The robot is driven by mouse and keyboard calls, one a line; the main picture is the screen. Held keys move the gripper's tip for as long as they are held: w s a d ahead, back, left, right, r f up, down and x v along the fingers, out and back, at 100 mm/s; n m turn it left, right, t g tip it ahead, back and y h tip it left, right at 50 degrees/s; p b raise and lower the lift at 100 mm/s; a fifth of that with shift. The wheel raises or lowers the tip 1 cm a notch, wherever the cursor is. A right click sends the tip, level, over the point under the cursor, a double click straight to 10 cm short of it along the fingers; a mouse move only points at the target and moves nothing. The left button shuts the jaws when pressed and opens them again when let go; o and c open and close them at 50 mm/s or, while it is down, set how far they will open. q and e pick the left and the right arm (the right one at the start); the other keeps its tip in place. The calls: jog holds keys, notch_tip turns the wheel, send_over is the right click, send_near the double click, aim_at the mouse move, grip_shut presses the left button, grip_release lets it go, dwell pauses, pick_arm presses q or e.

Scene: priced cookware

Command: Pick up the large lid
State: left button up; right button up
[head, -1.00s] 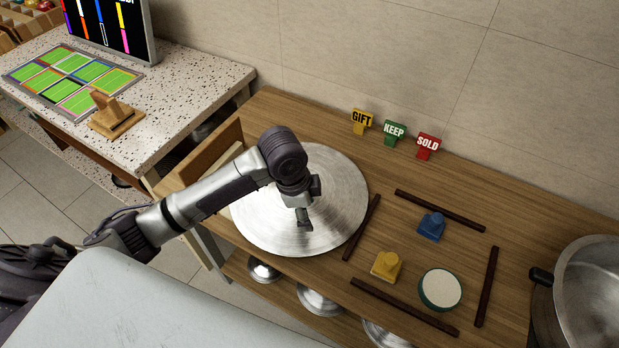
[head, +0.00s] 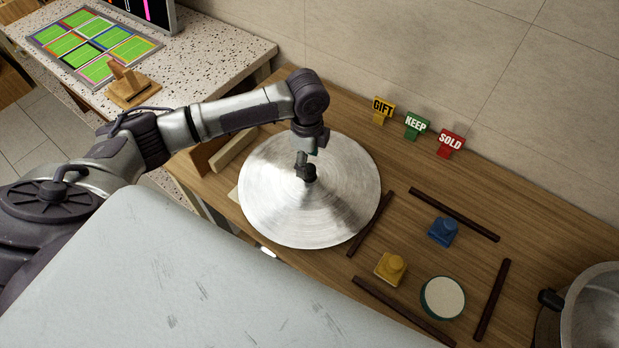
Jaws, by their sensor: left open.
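The large lid (head: 275,205) is a wide, shiny, shallow-cone metal disc lying on the left part of the wooden counter. My left gripper (head: 304,167) is over the lid's middle, pointing down, with its jaws open. Dark shapes at the centre of the lid overlap the fingertips, so I cannot tell the lid's knob from the fingers or whether they touch. My right gripper is not in view.
Dark strips frame a blue weight-like block (head: 443,232), a yellow one (head: 391,268) and a round white-topped tin (head: 442,298). GIFT (head: 382,109), KEEP (head: 416,126) and SOLD (head: 450,144) signs stand near the wall. A metal pot (head: 592,310) is at right.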

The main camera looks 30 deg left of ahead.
aim_at(309, 168)
pick_arm(q)
jog(key=f, duration=0.2)
jog(key=f+p, duration=0.1)
jog(key=f, duration=0.1)
jog(key=shift+w+d+f, duration=0.1)
jog(key=shift+w, duration=0.1)
jog(key=shift+f, duration=0.5)
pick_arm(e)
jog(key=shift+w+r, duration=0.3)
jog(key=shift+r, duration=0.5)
pick_arm(q)
grip_shut()
